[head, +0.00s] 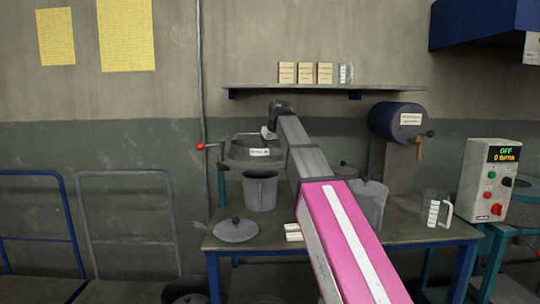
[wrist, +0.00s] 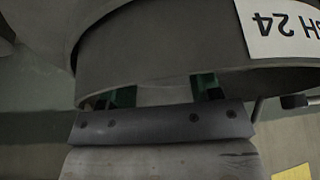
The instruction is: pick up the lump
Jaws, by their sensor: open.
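I cannot make out the lump in either view. A round grey sieve (head: 257,151) with a white label stands at the back left of the bench. In the wrist view, the sieve wall (wrist: 165,82) fills much of the picture, its label upside down and ending in "SH 24". The inside of the sieve is hidden. My gripper (head: 268,133) is small and partly hidden in the head view, open, at the sieve's upper right rim. I cannot tell whether it touches the rim. A dark bar with screws crosses the lower wrist view; I cannot tell what it belongs to.
A grey bucket (head: 260,192), a round lid (head: 236,230), a grey pitcher (head: 371,204) and a clear jug (head: 435,210) stand on the bench (head: 225,242). A dark blue drum (head: 396,121) is behind. A shelf (head: 330,88) hangs above. A control box (head: 487,180) reads "OFF 0 turns".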

